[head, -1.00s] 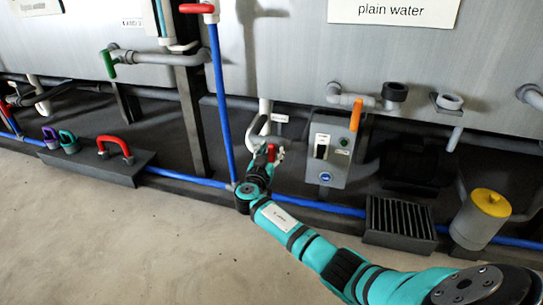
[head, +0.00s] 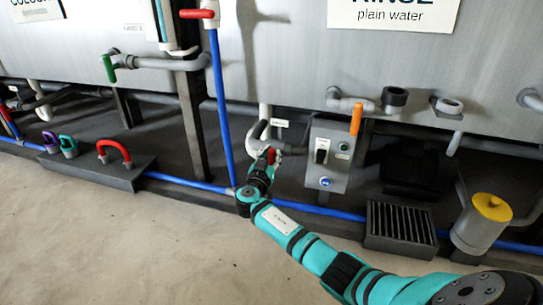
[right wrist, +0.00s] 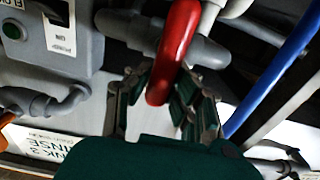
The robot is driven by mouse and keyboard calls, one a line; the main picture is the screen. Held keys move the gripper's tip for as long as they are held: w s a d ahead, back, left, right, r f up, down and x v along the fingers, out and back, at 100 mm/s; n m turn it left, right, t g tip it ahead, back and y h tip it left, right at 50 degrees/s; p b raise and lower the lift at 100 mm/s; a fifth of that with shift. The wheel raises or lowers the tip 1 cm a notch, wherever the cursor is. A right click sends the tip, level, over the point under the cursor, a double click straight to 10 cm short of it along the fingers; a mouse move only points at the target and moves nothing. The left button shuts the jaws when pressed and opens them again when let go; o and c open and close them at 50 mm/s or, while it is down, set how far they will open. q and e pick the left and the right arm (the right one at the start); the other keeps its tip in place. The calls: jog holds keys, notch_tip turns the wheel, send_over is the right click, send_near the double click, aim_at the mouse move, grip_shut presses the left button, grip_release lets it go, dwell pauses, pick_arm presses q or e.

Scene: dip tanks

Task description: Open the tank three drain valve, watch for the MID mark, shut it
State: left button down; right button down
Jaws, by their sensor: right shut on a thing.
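My right gripper (head: 266,164) reaches the drain pipe low under the tank signed "RINSE plain water" (head: 393,14). It is shut on a red valve handle (right wrist: 176,50); in the right wrist view the fingers (right wrist: 163,92) stand on both sides of the handle's rounded end. The handle joins a grey valve body and pipe (right wrist: 207,48) just behind it. In the head view the gripper hides most of this handle, and how far the valve is turned is hard to tell. No MID mark can be made out. My left gripper is out of view.
A grate (head: 400,224) and a yellow-topped canister (head: 480,222) are farther right. The floor at front left is clear.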

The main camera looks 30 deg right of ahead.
jog(key=shift+n, duration=0.3)
jog(key=n, duration=0.3)
jog(key=shift+w+a+f+n+b, duration=0.15)
jog(key=shift+w+a+n+b, duration=0.15)
jog(key=shift+w+b, duration=0.05)
jog(key=shift+w+a+f+n+p, duration=0.25)
jog(key=shift+f+n, duration=0.15)
jog(key=shift+n, duration=1.85)
jog(key=shift+w+a+f+n+p, duration=0.1)
jog(key=shift+f+n+p, duration=0.2)
jog(key=shift+n, duration=2)
jog(key=shift+w+a+f+n+p, duration=0.2)
jog(key=shift+f+n, duration=0.25)
jog(key=shift+n, duration=1.8)
jog(key=c, duration=1.2)
grip_release()
jog(key=shift+o, duration=0.2)
